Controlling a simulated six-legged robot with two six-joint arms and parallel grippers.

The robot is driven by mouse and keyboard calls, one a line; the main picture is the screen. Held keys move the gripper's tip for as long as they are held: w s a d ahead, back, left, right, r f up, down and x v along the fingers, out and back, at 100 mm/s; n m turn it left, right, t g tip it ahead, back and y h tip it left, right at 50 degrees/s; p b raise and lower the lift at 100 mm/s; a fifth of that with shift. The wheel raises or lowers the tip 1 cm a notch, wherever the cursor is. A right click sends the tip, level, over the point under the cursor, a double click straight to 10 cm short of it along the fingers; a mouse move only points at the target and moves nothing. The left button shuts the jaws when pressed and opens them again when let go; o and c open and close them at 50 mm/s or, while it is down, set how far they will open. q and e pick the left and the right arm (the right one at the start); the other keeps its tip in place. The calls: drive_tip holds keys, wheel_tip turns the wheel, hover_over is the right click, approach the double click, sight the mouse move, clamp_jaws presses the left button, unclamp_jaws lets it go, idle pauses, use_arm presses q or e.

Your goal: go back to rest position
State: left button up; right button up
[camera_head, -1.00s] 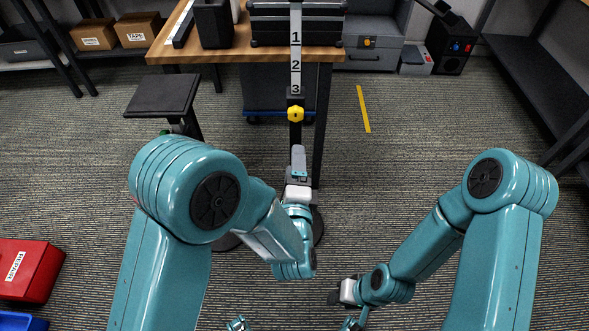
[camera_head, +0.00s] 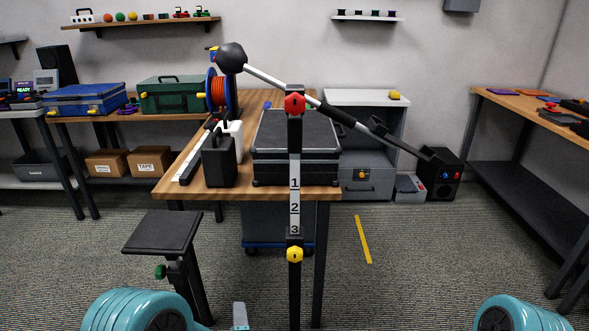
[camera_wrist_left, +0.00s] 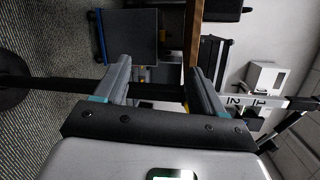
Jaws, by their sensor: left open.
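My left gripper (camera_head: 240,316) shows only as a grey fingertip at the bottom edge of the head view. In the left wrist view its two fingers (camera_wrist_left: 162,88) stand well apart, with nothing held between them. The upright post (camera_head: 295,210) with numbers 1, 2, 3 stands in front of the table, just right of that fingertip. It carries a yellow knob (camera_head: 294,255), a red knob (camera_head: 294,103) and a slanted bar (camera_head: 275,80) with a black ball end. My right gripper is out of view; only my right arm's rounded teal joint shows at the bottom right.
A wooden table (camera_head: 240,194) holds a black case (camera_head: 296,150), a black canister (camera_head: 218,160) and an orange cable reel (camera_head: 220,92). A black-topped stool (camera_head: 161,231) stands at the left. A yellow strip (camera_head: 363,238) marks open carpet at the right.

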use_arm(q)
drive_tip(key=s+a+f+n+g, duration=0.1)
drive_tip(key=a+f+n+g, duration=0.15)
drive_tip(key=a+f, duration=0.3)
drive_tip(key=s+d+f+n+g+h, duration=0.2)
drive_tip(key=s+f+n+g+h, duration=0.3)
drive_tip(key=s+f+n+g, duration=0.65)
drive_tip(key=s+d+f+n+g+h, duration=0.1)
drive_tip(key=s+d+f+n, duration=0.1)
drive_tip(key=s, duration=0.3)
drive_tip(key=s+d+f+n+h, duration=0.1)
drive_tip(key=s+d+n+h, duration=0.15)
drive_tip(key=s, duration=0.35)
wheel_tip(320, 180, up, 14)
drive_tip(key=n+p, duration=0.1)
drive_tip(key=p, duration=1.3)
drive_tip(key=shift+w+a+g+y, duration=0.15)
drive_tip(key=shift+a+g+y, duration=0.15)
drive_tip(key=shift+y, duration=0.15)
